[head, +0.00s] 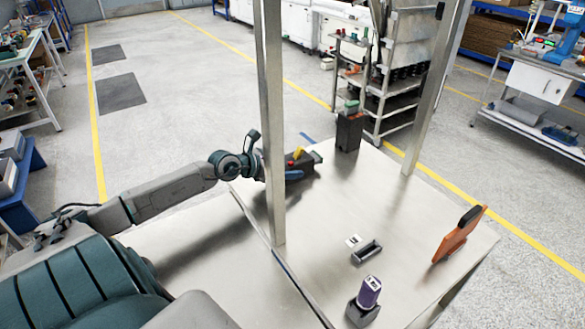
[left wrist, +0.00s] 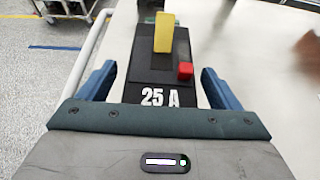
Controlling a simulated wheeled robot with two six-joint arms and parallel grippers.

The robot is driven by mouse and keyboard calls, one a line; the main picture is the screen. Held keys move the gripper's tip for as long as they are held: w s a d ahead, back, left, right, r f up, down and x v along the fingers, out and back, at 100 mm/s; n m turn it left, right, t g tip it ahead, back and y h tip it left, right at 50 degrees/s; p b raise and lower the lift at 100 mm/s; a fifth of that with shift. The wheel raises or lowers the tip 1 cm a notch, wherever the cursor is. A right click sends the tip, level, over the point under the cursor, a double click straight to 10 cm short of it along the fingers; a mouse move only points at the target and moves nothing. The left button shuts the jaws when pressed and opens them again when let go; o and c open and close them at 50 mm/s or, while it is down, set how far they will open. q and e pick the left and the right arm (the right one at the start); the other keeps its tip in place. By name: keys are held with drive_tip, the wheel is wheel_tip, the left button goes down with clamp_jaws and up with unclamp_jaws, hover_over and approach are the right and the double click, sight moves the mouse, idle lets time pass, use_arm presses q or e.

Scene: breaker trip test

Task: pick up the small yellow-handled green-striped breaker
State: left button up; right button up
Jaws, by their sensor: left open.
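A black breaker (head: 309,160) with a yellow handle (head: 298,153) and a red button lies on the left part of the metal table. In the left wrist view the breaker (left wrist: 150,70) is marked "25 A", with its yellow handle (left wrist: 163,32) standing up. My left gripper (left wrist: 157,73) is open, with one blue finger on each side of the breaker and gaps visible between. In the head view the left gripper (head: 301,157) is at the breaker. My right gripper is not in view.
A tall dark block with a green top (head: 349,130) stands behind the breaker. A metal post (head: 271,120) rises close to my left wrist. A dark tray (head: 367,252), a purple device (head: 369,291) and an orange panel (head: 459,236) are towards the front and right. The table's middle is clear.

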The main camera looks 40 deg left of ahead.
use_arm(q)
drive_tip(key=shift+w, duration=0.2)
drive_tip(key=shift+f, duration=0.1)
drive_tip(key=c, duration=1.3)
drive_tip(key=shift+c, duration=0.8)
